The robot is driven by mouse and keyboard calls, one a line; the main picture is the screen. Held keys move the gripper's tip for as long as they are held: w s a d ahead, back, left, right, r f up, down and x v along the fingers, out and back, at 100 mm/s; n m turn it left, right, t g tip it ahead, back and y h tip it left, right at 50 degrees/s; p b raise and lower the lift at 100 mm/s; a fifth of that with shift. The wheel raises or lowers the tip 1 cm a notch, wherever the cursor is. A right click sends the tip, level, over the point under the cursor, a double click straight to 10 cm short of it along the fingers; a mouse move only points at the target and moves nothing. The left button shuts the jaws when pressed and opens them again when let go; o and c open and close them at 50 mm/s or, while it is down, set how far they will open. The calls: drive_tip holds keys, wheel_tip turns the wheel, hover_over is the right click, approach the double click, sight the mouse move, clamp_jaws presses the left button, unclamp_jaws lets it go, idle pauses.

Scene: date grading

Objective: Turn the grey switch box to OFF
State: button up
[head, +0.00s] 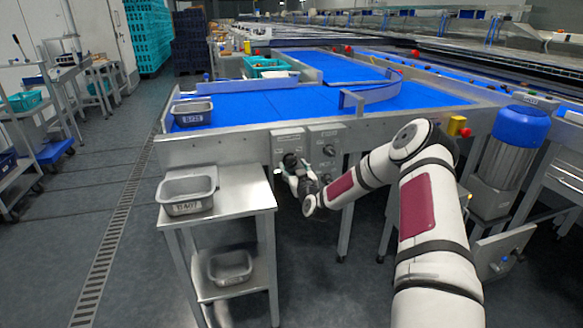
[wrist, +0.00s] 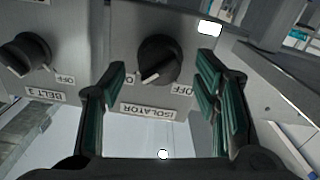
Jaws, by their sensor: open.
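Two grey switch boxes sit side by side on the conveyor's front. The left one (head: 288,137) is partly hidden by my gripper (head: 291,163). In the wrist view, where the labels appear inverted, the grey box labelled ISOLATOR (wrist: 122,78) is central. Its black knob (wrist: 159,60) has a white mark pointing toward the lower left; the OFF label (wrist: 182,90) is at its lower right.
The other box (head: 327,140), labelled BELT 3 (wrist: 45,95), has its own black knob (wrist: 25,54). A steel stand (head: 240,190) with grey trays is close to my gripper's left. The blue belt (head: 270,105) is behind the boxes.

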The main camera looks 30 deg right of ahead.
sight(291, 162)
drive_tip(key=shift+x, duration=1.35)
drive_tip(key=shift+c, duration=0.6)
drive_tip(key=c, duration=1)
